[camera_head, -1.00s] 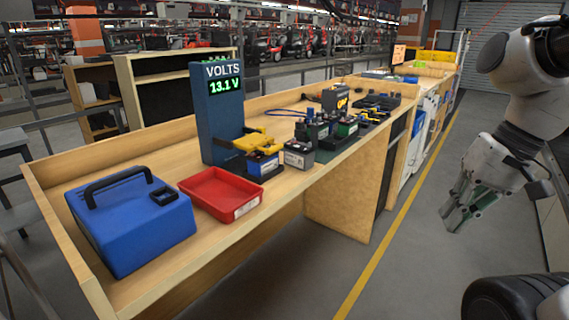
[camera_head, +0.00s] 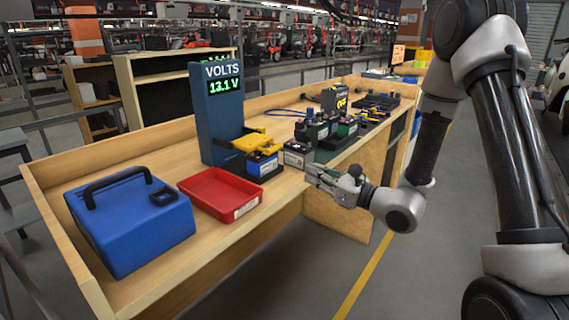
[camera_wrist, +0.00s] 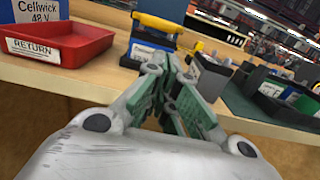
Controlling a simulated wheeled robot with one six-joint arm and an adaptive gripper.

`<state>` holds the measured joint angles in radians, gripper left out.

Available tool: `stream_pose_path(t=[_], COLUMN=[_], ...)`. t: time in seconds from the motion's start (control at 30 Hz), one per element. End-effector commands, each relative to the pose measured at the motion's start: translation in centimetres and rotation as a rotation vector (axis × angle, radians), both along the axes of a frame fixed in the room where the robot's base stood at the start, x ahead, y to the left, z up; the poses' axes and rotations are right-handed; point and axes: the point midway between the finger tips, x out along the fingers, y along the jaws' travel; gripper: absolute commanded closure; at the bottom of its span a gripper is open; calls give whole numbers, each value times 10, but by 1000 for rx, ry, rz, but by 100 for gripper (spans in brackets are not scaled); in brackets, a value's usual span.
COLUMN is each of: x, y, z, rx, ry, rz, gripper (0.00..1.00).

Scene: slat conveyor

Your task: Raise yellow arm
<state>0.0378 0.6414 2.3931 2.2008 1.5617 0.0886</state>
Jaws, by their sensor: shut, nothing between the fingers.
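The yellow arm (camera_head: 252,140) juts from the dark blue voltage tester (camera_head: 219,115), whose green display reads 13.1 V. It rests low over a blue battery (camera_head: 262,165) on the bench. In the wrist view the yellow arm (camera_wrist: 160,22) lies across the top of the blue battery (camera_wrist: 150,45). My gripper (camera_head: 312,172) is shut and empty at the bench's front edge, to the right of the blue battery and apart from the yellow arm. It also shows in the wrist view (camera_wrist: 168,62), its fingertips pointing toward the bench.
A red tray (camera_head: 220,194) marked RETURN stands left of the battery, beside a blue case (camera_head: 130,220) with a black handle. A grey battery (camera_head: 297,153) and several more stand to the right. The wooden bench (camera_head: 150,160) has a raised back edge.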

Motion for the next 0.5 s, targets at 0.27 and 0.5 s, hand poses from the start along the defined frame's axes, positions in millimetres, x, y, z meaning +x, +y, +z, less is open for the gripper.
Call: stream_pose_path(t=[0.27,0.5], x=[0,17], y=[2,26], z=[1,2], rx=[-1,-2], ry=[-2,-3], rz=[3,7], gripper=[100,100])
